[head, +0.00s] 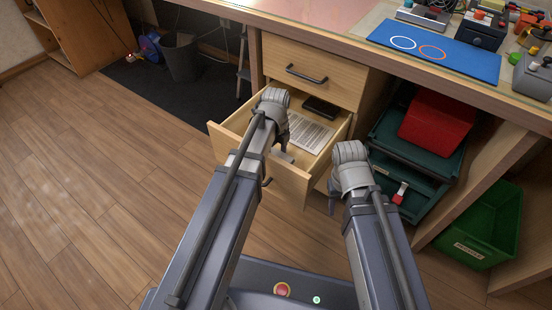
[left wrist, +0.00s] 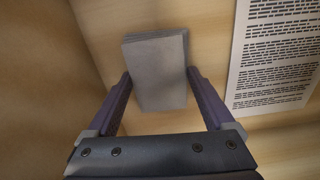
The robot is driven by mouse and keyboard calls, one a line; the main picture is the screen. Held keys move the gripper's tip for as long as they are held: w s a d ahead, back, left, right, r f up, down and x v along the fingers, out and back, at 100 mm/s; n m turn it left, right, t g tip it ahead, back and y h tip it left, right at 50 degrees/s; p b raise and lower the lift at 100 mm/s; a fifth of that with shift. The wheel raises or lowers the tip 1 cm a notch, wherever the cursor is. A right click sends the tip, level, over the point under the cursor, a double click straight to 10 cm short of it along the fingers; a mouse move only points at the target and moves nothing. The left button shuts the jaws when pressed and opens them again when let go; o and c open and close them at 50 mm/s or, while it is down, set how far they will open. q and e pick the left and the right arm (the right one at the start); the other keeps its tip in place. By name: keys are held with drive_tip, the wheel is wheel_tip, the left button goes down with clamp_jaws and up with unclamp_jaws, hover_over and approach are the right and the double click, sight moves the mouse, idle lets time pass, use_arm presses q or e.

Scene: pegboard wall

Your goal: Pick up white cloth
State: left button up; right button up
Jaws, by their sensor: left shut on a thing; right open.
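The white cloth (left wrist: 158,95) looks light grey in the left wrist view, a folded, block-like bundle inside the wooden drawer. My left gripper (left wrist: 160,76) has one finger on each side of it and is shut on it. In the head view my left arm reaches into the open drawer (head: 230,143), and its wrist hides most of the gripper and the cloth. My right gripper (head: 332,196) is open and empty, outside the drawer at its front right, partly hidden by its own wrist.
A printed sheet (head: 309,132) and a dark flat object (head: 320,107) lie in the drawer. A closed drawer (head: 310,70) is above. Right are a red box (head: 437,120), green trays and a green bin (head: 485,225). The floor at left is clear.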

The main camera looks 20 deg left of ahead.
use_arm(q)
drive_tip(key=c, duration=0.4)
drive_tip(key=shift+o, duration=0.2)
drive_tip(key=shift+r, duration=0.1)
wheel_tip(320, 180, up, 10)
drive_tip(key=p, duration=1)
drive_tip(key=o, duration=0.7)
drive_tip(key=c, duration=0.5)
wheel_tip(320, 180, up, 39)
drive_tip(key=p, duration=3.8)
drive_tip(key=shift+p, duration=0.4)
drive_tip(key=shift+c, duration=0.2)
